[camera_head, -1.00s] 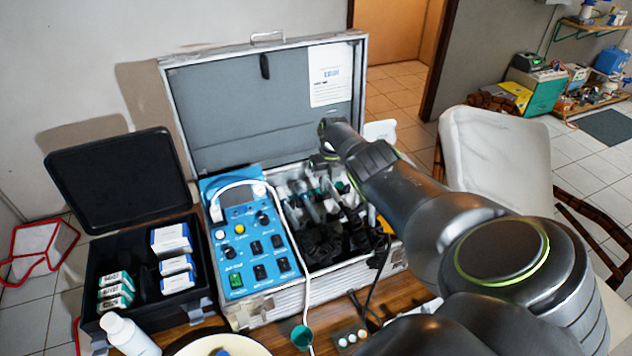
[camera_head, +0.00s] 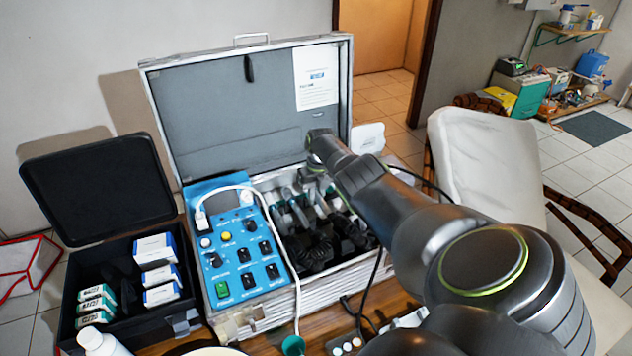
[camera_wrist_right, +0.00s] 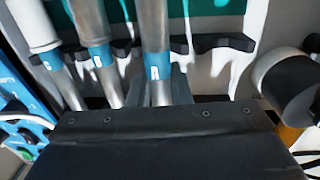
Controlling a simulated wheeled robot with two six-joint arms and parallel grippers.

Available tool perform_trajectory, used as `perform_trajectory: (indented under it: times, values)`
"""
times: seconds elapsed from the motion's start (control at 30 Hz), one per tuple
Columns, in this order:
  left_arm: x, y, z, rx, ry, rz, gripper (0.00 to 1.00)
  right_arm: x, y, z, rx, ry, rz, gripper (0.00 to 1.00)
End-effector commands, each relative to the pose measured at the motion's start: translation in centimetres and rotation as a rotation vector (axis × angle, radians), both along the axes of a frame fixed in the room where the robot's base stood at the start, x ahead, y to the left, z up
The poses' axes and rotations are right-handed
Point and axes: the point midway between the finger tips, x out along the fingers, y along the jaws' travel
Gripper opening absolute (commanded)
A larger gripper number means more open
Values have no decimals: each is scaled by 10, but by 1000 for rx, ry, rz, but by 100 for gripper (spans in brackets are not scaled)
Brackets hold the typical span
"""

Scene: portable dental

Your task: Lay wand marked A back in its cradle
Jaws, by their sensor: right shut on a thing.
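My right gripper (camera_wrist_right: 160,94) is shut on a metal wand (camera_wrist_right: 155,25) with a blue marked band (camera_wrist_right: 158,66). The letter on this band is too blurred to read surely. The held wand stands nearly upright in the right wrist view, in front of a row of dark cradle hooks (camera_wrist_right: 224,43). I cannot tell whether it touches a hook. Two other blue-banded wands (camera_wrist_right: 93,25) (camera_wrist_right: 36,25) are to its left. In the head view my right wrist is over the case's wand compartment (camera_head: 345,262) and hides the gripper. My left gripper is not in view.
The open metal case (camera_head: 330,288) has a raised lid (camera_head: 225,120) behind my wrist. A blue control panel (camera_head: 238,240) fills its left side. A black box (camera_head: 130,325) stands left of the case.

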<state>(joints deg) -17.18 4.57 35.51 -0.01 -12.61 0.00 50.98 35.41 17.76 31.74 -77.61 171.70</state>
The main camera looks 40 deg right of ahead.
Motion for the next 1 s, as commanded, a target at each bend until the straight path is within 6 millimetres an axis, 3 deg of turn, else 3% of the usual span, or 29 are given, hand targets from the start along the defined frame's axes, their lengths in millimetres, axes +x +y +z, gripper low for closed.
perform_trajectory:
  times: [1.0]
  values:
    - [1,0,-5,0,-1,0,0,0,0,-9,0,-1,1,0]
